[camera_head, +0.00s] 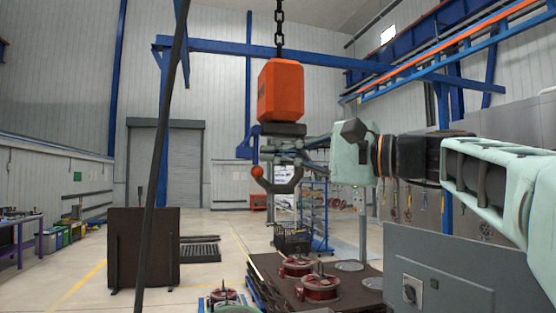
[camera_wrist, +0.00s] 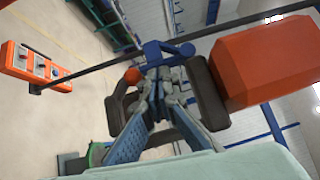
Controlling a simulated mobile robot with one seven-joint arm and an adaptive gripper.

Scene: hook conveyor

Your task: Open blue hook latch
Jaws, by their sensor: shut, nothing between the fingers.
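An orange hook block (camera_head: 281,90) hangs on a chain, with a dark hook (camera_head: 287,187) below it. An orange ball (camera_head: 257,171) sits at the hook's tip. In the wrist view the block (camera_wrist: 268,62), ball (camera_wrist: 133,75) and hook (camera_wrist: 208,95) show around my fingers. A blue piece (camera_wrist: 165,50), which looks like the latch, shows just beyond my fingertips and is partly hidden by them. I cannot tell whether they touch it. My gripper (camera_wrist: 160,75) is shut and empty at the hook's opening. In the head view it (camera_head: 272,147) reaches in from the right, just under the block.
A dark cable (camera_head: 163,150) crosses the head view at left. An orange switch pendant (camera_wrist: 36,66) hangs at left in the wrist view. A dark table with red reels (camera_head: 320,287) and a grey control cabinet (camera_head: 450,270) stand below.

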